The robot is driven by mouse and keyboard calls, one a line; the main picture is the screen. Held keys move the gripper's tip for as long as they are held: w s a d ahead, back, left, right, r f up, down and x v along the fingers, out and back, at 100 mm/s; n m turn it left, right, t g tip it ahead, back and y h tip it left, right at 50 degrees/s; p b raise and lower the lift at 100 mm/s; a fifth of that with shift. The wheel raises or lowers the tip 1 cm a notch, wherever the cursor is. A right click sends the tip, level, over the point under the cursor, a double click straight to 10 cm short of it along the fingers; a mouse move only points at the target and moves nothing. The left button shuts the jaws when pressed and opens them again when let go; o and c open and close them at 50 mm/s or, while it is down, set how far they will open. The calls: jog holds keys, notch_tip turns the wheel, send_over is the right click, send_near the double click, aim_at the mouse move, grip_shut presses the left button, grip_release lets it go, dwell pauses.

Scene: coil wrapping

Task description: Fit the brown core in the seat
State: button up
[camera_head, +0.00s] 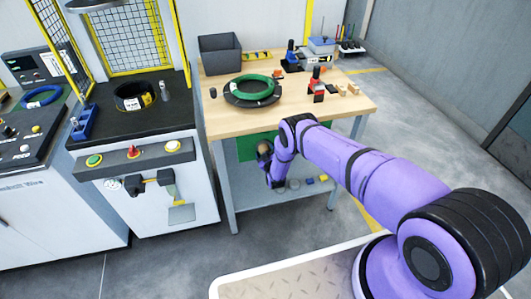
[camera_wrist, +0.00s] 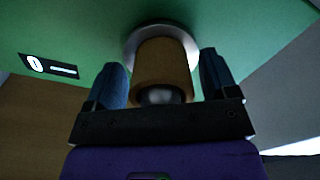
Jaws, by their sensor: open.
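The brown core (camera_wrist: 162,72) is a short cylinder with a dark round end facing the wrist camera. Its far end meets a pale metallic ring, the seat (camera_wrist: 133,42), on a green panel (camera_wrist: 60,30); how deep it sits is hidden. My gripper (camera_wrist: 165,80) is open, with one dark blue finger on each side of the core. Small gaps show between fingers and core. In the head view, my gripper (camera_head: 266,160) is at the green panel (camera_head: 246,149) below the table's front edge, where the brown core (camera_head: 263,147) shows small and partly covered.
The wooden table (camera_head: 215,112) holds a green coil (camera_head: 257,88), a grey bin (camera_head: 220,54) and small tools. Its lower shelf (camera_head: 255,192) holds several small parts. The machine (camera_head: 150,212) stands at left with a black coil (camera_head: 128,96). Floor is free at right.

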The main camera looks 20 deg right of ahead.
jog(key=s, duration=1)
jog(key=shift+s, duration=0.35)
